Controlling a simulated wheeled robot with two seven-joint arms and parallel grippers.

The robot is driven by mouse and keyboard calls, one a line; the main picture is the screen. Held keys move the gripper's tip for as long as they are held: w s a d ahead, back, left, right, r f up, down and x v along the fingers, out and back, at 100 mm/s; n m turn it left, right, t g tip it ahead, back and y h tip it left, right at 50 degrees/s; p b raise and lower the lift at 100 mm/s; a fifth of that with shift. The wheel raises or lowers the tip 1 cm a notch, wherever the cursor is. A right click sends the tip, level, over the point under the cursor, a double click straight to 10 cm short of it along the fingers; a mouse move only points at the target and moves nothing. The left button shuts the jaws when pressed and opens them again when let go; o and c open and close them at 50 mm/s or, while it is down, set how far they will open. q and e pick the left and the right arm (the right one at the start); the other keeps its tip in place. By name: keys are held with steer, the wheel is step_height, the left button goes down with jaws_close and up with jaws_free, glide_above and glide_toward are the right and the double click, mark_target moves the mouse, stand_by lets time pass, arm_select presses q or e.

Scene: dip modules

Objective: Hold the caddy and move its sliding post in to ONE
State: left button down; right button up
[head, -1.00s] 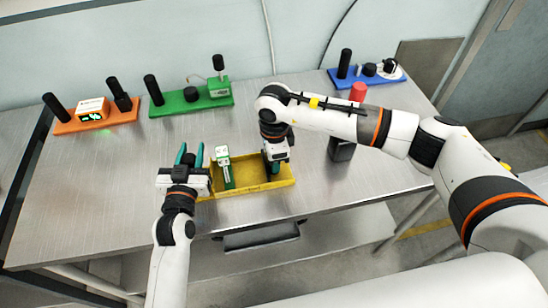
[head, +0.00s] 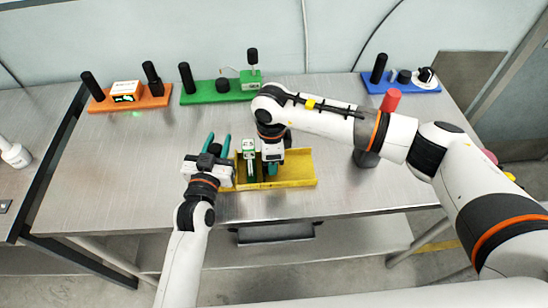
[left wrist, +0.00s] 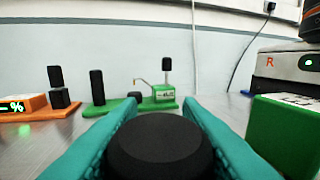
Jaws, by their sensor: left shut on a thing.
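The yellow caddy (head: 297,177) lies near the table's front edge. A green sliding post with a white top (head: 249,157) stands upright in its left half, and shows as a green block at the right of the left wrist view (left wrist: 284,138). My left gripper (head: 215,146) is at the caddy's left end, its teal fingers shut on a round black handle (left wrist: 160,145). My right gripper (head: 271,166) points down into the caddy just right of the post; whether it touches the post, or how wide its fingers are, I cannot tell.
Along the back stand an orange module (head: 129,99), a green module (head: 219,92) and a blue module (head: 402,83), each with black posts. A red-topped dark object (head: 390,101) stands behind my right arm. The table left of the caddy is clear.

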steer(key=shift+o, duration=0.8)
step_height(320, 180, up, 12)
